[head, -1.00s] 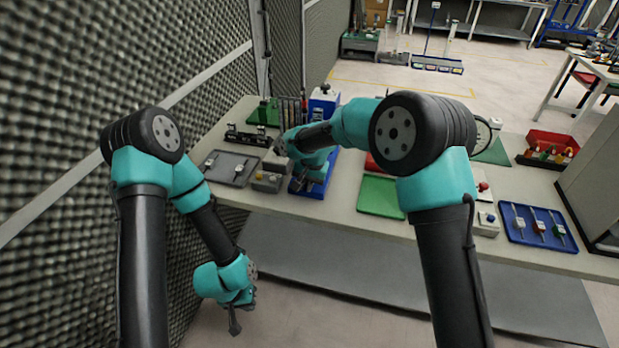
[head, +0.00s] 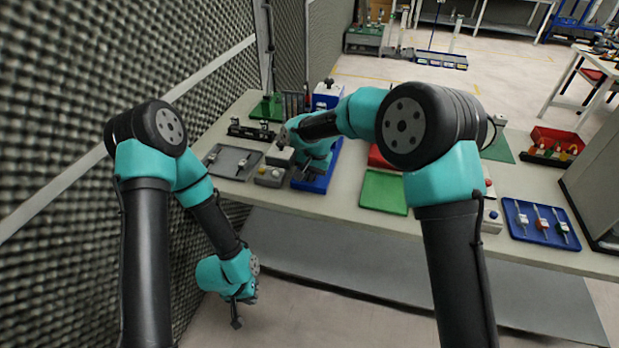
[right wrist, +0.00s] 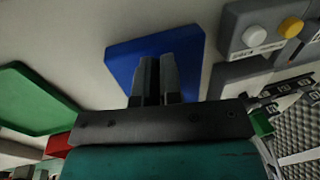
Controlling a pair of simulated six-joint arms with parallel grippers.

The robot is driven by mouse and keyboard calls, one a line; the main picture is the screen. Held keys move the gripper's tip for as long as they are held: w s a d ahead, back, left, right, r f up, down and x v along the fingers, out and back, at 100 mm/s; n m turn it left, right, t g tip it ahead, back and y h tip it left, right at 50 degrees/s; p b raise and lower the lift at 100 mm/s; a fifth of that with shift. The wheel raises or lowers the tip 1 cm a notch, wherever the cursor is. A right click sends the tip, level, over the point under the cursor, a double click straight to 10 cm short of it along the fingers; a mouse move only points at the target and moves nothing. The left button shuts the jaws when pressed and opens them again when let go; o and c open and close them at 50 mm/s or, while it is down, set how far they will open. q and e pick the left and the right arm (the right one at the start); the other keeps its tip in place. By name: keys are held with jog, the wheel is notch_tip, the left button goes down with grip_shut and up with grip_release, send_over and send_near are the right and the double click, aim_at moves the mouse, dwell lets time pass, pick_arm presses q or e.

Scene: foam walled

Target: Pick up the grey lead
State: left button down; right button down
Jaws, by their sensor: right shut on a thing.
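My right gripper (head: 314,172) is over the blue tray (head: 316,184) near the table's front edge. Its two grey fingers (right wrist: 157,75) are close together in the right wrist view, shut on a thin thing that I can hardly make out between them, taken as the grey lead. The blue tray (right wrist: 192,48) lies beyond the fingertips and looks bare where it shows. My left gripper (head: 237,312) hangs low in front of the table, away from the objects; I cannot tell its jaw state.
A grey tray (head: 233,172) with thin items lies at left, beside a grey box (head: 270,182) with buttons. A green tray (head: 384,192) lies to the right. Another blue tray (head: 541,234) holds several leads at far right. A foam wall (head: 60,120) closes the left side.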

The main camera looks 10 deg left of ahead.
jog(key=shift+r, duration=0.6)
jog(key=s+d+r, duration=0.2)
jog(key=s, duration=1.4)
jog(key=shift+w+r, duration=0.1)
